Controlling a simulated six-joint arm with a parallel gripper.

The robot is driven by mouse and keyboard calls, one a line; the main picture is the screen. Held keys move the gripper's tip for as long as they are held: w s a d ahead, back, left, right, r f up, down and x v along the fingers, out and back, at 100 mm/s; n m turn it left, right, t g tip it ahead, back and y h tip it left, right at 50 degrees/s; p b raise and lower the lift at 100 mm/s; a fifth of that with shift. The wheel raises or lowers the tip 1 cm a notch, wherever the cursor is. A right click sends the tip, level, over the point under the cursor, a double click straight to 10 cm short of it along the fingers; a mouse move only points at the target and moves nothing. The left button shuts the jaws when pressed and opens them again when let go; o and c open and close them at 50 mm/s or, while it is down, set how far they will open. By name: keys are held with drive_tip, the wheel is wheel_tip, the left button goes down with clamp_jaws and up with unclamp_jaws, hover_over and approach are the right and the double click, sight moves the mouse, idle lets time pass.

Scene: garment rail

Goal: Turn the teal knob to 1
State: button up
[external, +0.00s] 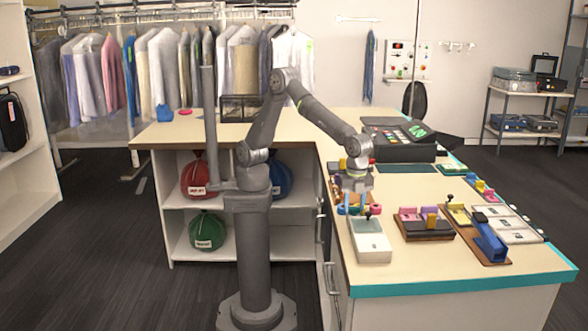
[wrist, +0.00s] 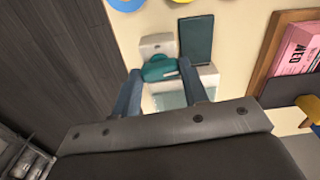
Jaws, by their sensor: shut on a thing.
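The teal knob (wrist: 158,68) is in the wrist view, a rounded grip with a pale mark toward its right end. It sits on a white unit (wrist: 157,42) beside a dark teal panel (wrist: 196,40). My gripper (wrist: 160,70) has one finger on each side of the knob, shut on it. I cannot read any dial number or the knob's setting.
A white box with a pale teal inset (external: 372,245) stands in front of my gripper. Coloured discs (wrist: 180,1) lie close by.

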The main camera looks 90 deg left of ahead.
sight(354, 207)
drive_tip(key=shift+m, duration=0.6)
drive_tip(key=o, duration=0.7)
drive_tip(key=shift+r, duration=0.15)
wheel_tip(354, 207, up, 17)
drive_tip(key=shift+r, duration=0.15)
idle(0.4)
wheel_tip(354, 207, down, 18)
drive_tip(key=shift+r, duration=0.2)
idle(0.5)
